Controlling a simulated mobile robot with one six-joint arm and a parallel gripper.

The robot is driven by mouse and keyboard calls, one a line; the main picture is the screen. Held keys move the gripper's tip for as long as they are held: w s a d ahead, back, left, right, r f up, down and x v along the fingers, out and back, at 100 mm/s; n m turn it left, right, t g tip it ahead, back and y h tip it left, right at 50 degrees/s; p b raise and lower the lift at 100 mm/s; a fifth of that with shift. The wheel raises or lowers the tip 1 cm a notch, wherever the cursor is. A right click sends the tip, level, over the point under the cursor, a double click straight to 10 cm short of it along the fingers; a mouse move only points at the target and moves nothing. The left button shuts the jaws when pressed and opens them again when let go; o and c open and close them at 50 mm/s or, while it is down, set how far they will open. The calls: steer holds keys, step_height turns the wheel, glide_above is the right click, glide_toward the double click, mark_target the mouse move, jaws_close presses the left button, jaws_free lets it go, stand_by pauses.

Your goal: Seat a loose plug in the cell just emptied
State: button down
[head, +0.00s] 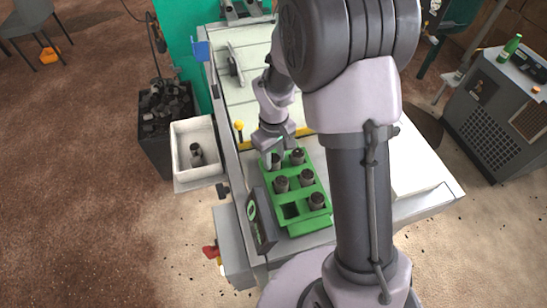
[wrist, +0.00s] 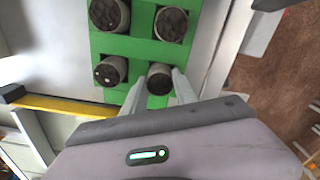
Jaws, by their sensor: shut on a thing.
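The green tray (head: 296,226) lies on the machine table with two columns of cells. My gripper (head: 271,155) is over its far left corner. It is shut on a dark plug (head: 275,161), which shows between the two fingers (wrist: 156,86) in the wrist view (wrist: 160,79). That plug is upright at the far left cell; I cannot tell whether it touches the cell floor. Other plugs stand in the far right (head: 298,156), middle left (head: 281,184), middle right (head: 307,177) and near right (head: 317,201) cells. The near left cell (head: 291,211) is empty.
A white bin (head: 191,133) left of the table holds a loose dark plug (head: 196,155). A small dark panel (head: 262,222) borders the tray's left side. A yellow bar (wrist: 62,105) runs beside the tray.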

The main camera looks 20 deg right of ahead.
steer(key=shift+f, duration=0.15)
steer(key=c, duration=1)
jaws_free()
step_height(320, 180, up, 12)
steer(key=p, duration=0.4)
step_height(320, 180, up, 5)
steer(key=m+t, duration=0.1)
glide_above(273, 158)
steer(key=s, duration=0.2)
steer(key=s+a+r+m+t+y, duration=0.1)
steer(key=s+r+m, duration=0.3)
steer(key=s, duration=0.4)
steer(key=s+a+r+m+t+y, duration=0.1)
steer(key=s+a+r+m+t, duration=0.1)
steer(key=s+r, duration=0.4)
steer(key=s+m+t, duration=0.1)
steer(key=s+m, duration=0.1)
steer(key=s, duration=0.1)
steer(key=shift+a+r+t, duration=0.35)
steer(key=shift+a+t, duration=0.05)
